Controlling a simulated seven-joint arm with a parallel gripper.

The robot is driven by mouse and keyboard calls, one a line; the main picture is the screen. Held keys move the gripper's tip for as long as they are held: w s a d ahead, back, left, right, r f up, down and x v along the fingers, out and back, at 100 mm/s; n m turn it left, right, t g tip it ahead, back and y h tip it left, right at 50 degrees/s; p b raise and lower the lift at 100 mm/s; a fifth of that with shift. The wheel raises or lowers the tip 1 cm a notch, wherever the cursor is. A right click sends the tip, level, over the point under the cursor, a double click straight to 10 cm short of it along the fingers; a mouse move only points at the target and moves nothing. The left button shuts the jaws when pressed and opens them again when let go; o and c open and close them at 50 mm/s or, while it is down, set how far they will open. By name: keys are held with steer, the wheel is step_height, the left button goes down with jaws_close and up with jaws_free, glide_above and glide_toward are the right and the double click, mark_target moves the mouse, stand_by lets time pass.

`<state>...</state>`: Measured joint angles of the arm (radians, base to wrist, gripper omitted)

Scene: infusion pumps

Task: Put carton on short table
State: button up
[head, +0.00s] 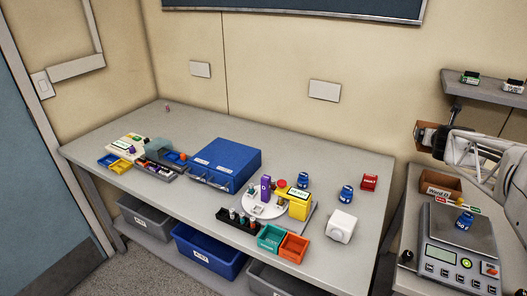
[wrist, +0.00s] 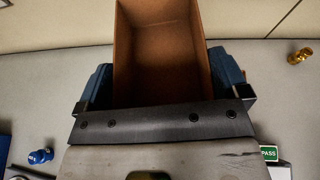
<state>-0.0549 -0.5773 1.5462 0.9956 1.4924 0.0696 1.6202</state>
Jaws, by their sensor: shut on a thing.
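My gripper (head: 440,137) is high at the right in the head view, above the back of the right-hand table (head: 399,255), which looks like the shorter of the two. It is shut on a brown open carton (head: 426,135). In the wrist view the carton (wrist: 160,50) sits between the two dark blue fingers (wrist: 168,88), its open inside facing the camera. A second brown box (head: 437,184) with a "Ward D" label stands on the right-hand table, below my gripper. The held carton is clear of the table.
A shelf (head: 490,92) with small devices hangs above. The long table (head: 330,160) holds a blue case (head: 226,165), a round turntable (head: 262,206), bins and bottles.

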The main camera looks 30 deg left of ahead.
steer(key=w+a+n+g+y, duration=0.2)
steer(key=w+a+n+y, duration=0.15)
steer(key=a, duration=1.55)
steer(key=w+a+n+g+y, duration=0.3)
steer(key=a+n+y, duration=0.2)
steer(key=a, duration=1.5)
steer(key=s+a+f+n+g+y, duration=0.1)
steer(key=s+a, duration=0.3)
steer(key=a, duration=0.8)
steer(key=s+a+f+n+g+y, duration=0.1)
steer(key=s+a+f+n+g, duration=0.3)
steer(key=a, duration=0.8)
steer(key=s+a+f+n+g+y, duration=0.1)
steer(key=s+a+f+n+g, duration=0.2)
steer(key=a, duration=1)
steer(key=shift+s, duration=0.65)
steer(key=shift+a, duration=0.1)
steer(key=shift+f, duration=0.2)
steer(key=shift+f, duration=3)
steer(key=shift+f, duration=1.85)
